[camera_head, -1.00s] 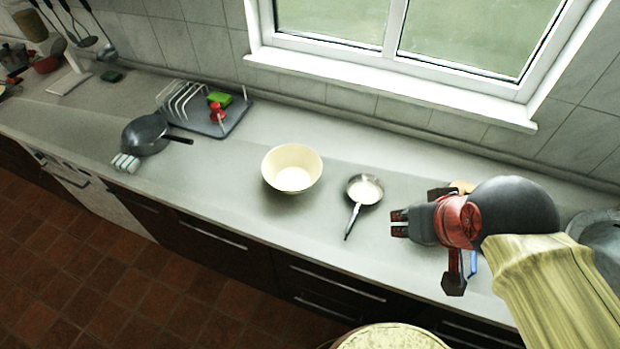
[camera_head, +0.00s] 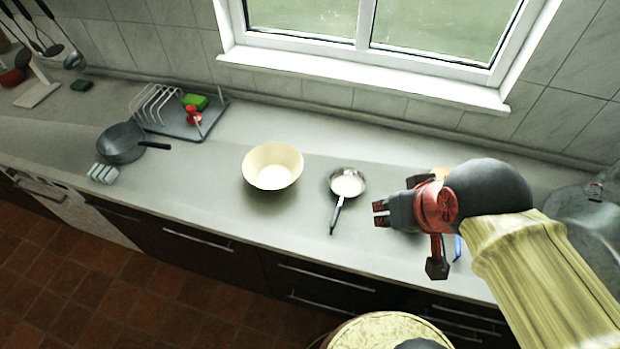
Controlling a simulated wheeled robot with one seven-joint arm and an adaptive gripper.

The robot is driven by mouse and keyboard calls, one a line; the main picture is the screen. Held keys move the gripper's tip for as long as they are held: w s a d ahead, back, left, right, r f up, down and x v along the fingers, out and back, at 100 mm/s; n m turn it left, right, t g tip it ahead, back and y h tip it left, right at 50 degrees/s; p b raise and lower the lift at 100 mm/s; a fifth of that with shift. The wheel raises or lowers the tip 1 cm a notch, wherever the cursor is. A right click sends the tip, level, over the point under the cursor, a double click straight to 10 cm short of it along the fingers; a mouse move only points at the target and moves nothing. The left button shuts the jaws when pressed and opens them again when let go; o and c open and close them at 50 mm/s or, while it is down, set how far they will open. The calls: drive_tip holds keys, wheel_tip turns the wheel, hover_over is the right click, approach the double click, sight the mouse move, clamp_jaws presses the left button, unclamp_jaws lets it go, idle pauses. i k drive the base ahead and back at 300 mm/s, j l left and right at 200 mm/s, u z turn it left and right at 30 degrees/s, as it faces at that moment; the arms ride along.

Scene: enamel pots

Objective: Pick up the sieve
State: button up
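The sieve appears to be the small round pan-shaped thing (camera_head: 347,183) with a dark rim, pale inside and a thin dark handle pointing toward the counter's front edge. It lies on the counter right of the cream bowl. Its mesh is too small to make out. My gripper (camera_head: 381,213) is to the right of the sieve in the picture, pointing left, with its tips apart from it. The two red-and-black fingertips show a narrow gap with nothing between them. My arm hides part of the counter at the right.
A cream bowl (camera_head: 272,167) stands left of the sieve. A grey pot (camera_head: 590,215) is partly hidden at the right. Counter between bowl and sieve is clear.

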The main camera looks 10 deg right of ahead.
sight(346, 183)
drive_tip(key=j+z, duration=1.3)
drive_tip(key=i+l, duration=0.05)
drive_tip(key=l, duration=0.05)
